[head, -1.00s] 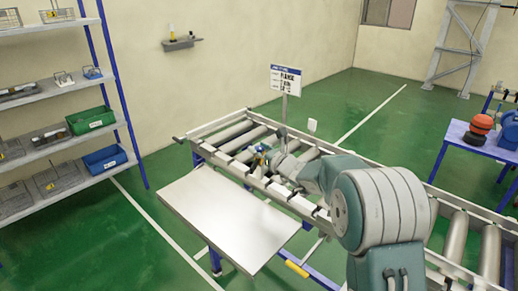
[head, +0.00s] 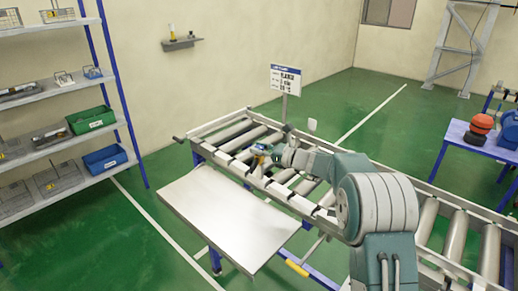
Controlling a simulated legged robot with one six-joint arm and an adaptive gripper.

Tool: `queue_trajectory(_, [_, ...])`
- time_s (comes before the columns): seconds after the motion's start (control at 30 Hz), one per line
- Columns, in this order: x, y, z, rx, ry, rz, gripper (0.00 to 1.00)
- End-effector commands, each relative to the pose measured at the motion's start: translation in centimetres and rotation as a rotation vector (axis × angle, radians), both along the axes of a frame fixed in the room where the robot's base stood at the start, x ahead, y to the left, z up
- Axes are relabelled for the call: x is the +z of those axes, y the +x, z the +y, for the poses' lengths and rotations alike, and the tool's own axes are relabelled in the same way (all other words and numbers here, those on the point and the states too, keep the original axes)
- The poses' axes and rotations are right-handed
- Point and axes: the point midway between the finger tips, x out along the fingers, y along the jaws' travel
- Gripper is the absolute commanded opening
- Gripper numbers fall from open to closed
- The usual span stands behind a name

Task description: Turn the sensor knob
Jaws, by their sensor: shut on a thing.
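My gripper (head: 277,153) is at the end of my grey-green arm, over the near side of the roller conveyor (head: 190,138). It meets a small blue and yellow part (head: 258,150) on the conveyor. My gripper appears shut on this part, which I take to be the sensor knob. The fingers are tiny in this view and the arm's wrist partly hides them, so the knob's angle cannot be told.
A bare pale side table (head: 230,212) adjoins the conveyor's near side. A sign (head: 285,80) stands on a post behind it. Shelves (head: 60,150) with bins are at left. A blue table (head: 478,140) with red and dark items is at right.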

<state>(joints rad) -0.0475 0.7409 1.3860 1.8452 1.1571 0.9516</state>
Motion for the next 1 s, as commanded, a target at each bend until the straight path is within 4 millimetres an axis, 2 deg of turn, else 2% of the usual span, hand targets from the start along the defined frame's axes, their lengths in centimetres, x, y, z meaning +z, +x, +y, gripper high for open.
queue_trajectory(0.43, [-0.02,0.2,-0.06,0.337,-0.004,-0.009,0.0])
queue_trajectory(1.0, [0.09,0.2,-0.05,0.51,-0.005,-0.013,0.0])
